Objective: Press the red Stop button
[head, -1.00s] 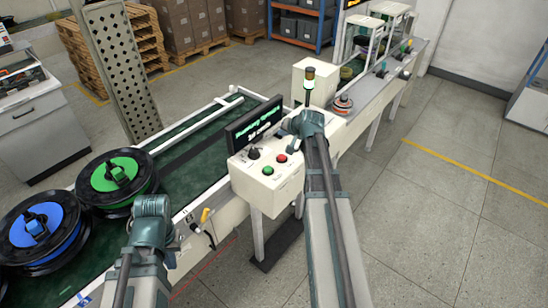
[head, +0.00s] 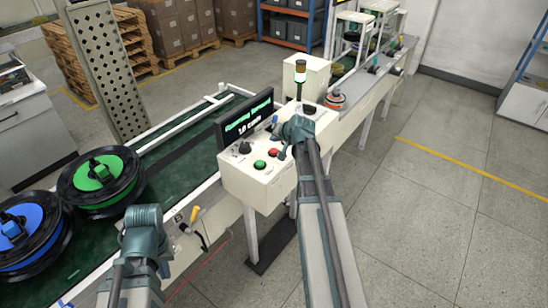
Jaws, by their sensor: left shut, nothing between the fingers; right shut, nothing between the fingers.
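The red button (head: 274,153) sits on the top of a white control box (head: 238,183), beside a green button (head: 259,165) and a black knob (head: 244,147). My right gripper (head: 282,150) is shut at the box's right side, very close to the red button. Whether it touches the button cannot be told, and its wrist hides part of the panel. My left gripper (head: 125,232) is shut and empty over the near edge of the conveyor, well left of the box. Its fingertips are mostly hidden by its wrist.
A display (head: 247,119) stands at the back of the box, with a signal lamp (head: 300,78) behind. A green spool (head: 101,180) and a blue spool (head: 28,240) lie on the conveyor at left. An orange part (head: 335,100) is further along. Floor at right is clear.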

